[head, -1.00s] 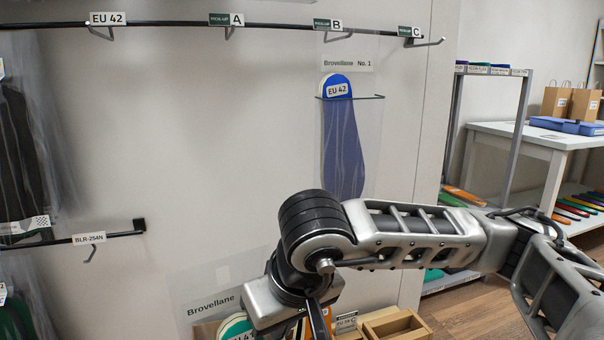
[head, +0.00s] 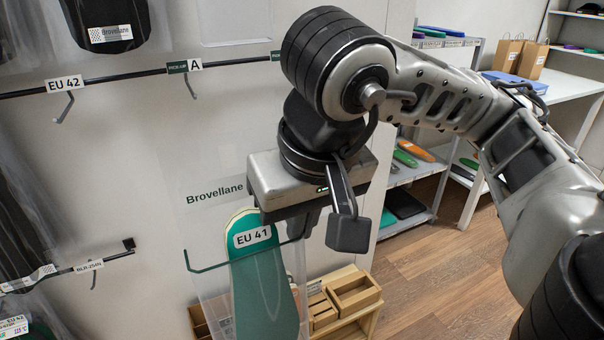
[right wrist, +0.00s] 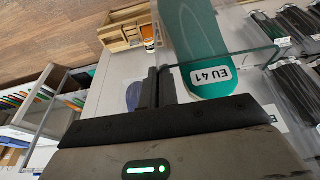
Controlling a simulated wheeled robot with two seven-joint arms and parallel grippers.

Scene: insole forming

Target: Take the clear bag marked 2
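A clear bag (head: 208,222) with the header "Brovellane" holds a teal insole (head: 262,290) labelled EU 41. My right gripper (head: 325,225) overlaps the bag's upper right part and appears shut on it. Any number on the header is hidden behind the gripper. In the right wrist view the teal insole (right wrist: 195,40) hangs beside the nearly closed fingers (right wrist: 158,88); the grip itself is hard to see. My left gripper is not in view.
A wall rail (head: 130,75) carries hooks tagged EU 42 and A. Dark bagged insoles (head: 105,20) hang at the left. Wooden boxes (head: 355,292) stand low behind the bag. A shelf rack (head: 420,170) and white table (head: 570,92) are at the right; floor is clear there.

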